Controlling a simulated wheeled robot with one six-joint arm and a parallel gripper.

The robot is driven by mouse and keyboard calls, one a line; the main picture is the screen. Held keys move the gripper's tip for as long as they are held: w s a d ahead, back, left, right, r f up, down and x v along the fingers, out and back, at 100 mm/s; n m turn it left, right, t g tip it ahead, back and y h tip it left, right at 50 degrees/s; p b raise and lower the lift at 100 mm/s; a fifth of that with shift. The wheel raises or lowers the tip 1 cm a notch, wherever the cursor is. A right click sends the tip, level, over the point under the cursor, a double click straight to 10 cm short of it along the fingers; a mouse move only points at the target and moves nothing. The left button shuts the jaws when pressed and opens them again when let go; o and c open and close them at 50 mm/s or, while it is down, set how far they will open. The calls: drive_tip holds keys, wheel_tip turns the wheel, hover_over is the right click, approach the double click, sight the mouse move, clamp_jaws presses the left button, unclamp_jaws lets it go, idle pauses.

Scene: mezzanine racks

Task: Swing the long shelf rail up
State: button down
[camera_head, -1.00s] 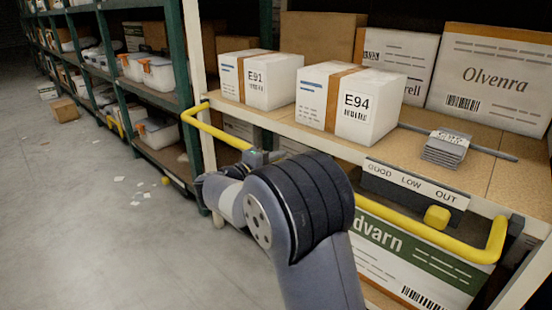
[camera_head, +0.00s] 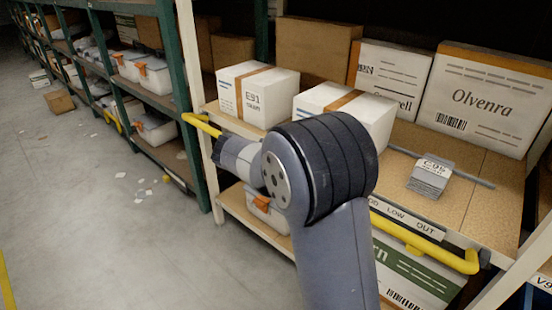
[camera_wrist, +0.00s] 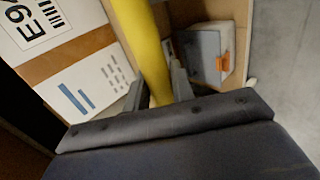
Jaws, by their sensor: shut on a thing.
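The long yellow shelf rail (camera_head: 425,231) runs along the front edge of the rack shelf, just below the label strip. Its left end (camera_head: 202,124) shows beside the pale post, and its right end bends in toward a dark pivot.
White boxes E91 (camera_head: 254,96) and E94 (camera_head: 365,107) stand on the shelf. A small grey stack with a tag (camera_head: 430,177) lies to the right. A large green-banded box (camera_head: 415,272) stands below. The aisle floor (camera_head: 90,210) at left is mostly clear, with scattered paper scraps.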

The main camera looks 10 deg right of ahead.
drive_tip(key=w+d+r+g+y+p, duration=0.5)
drive_tip(key=d+p, duration=0.4)
drive_tip(key=p, duration=1.3)
drive_tip(key=shift+w+r+y, duration=0.65)
drive_tip(key=shift+y, duration=0.55)
drive_tip(key=c, duration=1.3)
unclamp_jaws()
drive_tip(key=shift+w+p, duration=0.1)
drive_tip(key=shift+p, duration=0.2)
drive_tip(key=shift+o, duration=0.2)
